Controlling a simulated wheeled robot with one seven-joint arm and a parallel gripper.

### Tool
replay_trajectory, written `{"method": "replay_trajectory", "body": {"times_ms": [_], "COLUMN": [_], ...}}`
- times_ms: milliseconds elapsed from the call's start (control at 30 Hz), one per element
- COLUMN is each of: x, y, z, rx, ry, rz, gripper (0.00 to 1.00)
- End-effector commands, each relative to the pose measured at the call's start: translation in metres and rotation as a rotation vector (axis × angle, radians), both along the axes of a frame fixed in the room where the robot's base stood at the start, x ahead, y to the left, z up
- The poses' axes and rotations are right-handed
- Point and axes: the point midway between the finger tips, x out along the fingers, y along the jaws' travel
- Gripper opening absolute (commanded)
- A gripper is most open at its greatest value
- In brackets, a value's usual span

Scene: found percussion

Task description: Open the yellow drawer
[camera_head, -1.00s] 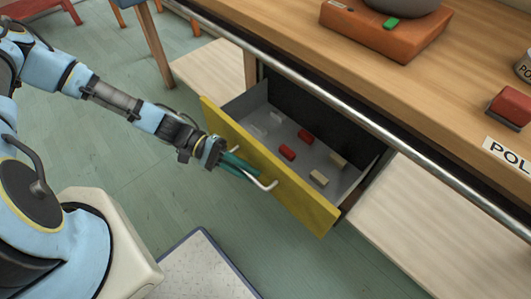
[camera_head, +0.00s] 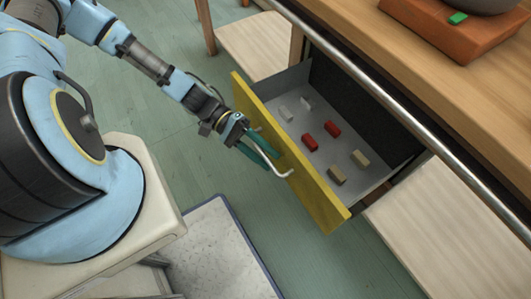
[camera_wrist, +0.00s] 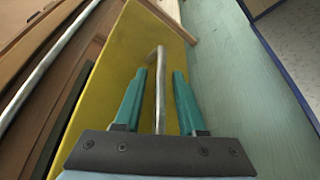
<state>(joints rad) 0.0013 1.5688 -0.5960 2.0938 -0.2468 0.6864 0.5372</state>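The yellow drawer (camera_head: 310,185) is pulled out from under the wooden counter, and its grey inside is exposed. Its front also shows in the wrist view (camera_wrist: 115,60). A pale metal bar handle (camera_head: 284,172) stands out from the front; in the wrist view the handle (camera_wrist: 160,95) runs between my fingers. My gripper (camera_head: 270,158) is at the handle. In the wrist view my gripper (camera_wrist: 160,76) has its teal fingers spread on both sides of the bar, with a visible gap to each. It is open and not clamped on the handle.
Inside the drawer lie several small blocks, including a red block (camera_head: 333,129) and a tan block (camera_head: 337,175). A metal rail (camera_head: 385,100) runs along the counter edge above. Pale wooden panels (camera_head: 450,215) flank the drawer low down.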

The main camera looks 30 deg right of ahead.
Motion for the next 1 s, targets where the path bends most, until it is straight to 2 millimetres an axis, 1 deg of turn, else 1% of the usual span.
{"method": "replay_trajectory", "body": {"times_ms": [267, 367, 467, 800, 900, 1000], "x": [0.0, 0.006, 0.019, 0.078, 0.09, 0.097], "y": [0.0, 0.002, 0.006, 0.028, 0.032, 0.035], "z": [0.0, 0.0, 0.002, 0.016, 0.019, 0.021], "rx": [0.0, 0.0, 0.001, 0.001, 0.001, 0.001], "ry": [0.0, -0.002, -0.004, -0.004, -0.002, -0.002], "rz": [0.0, 0.001, 0.003, 0.003, 0.002, 0.001], "gripper": [0.45, 0.45, 0.45, 0.45, 0.45, 0.45]}}
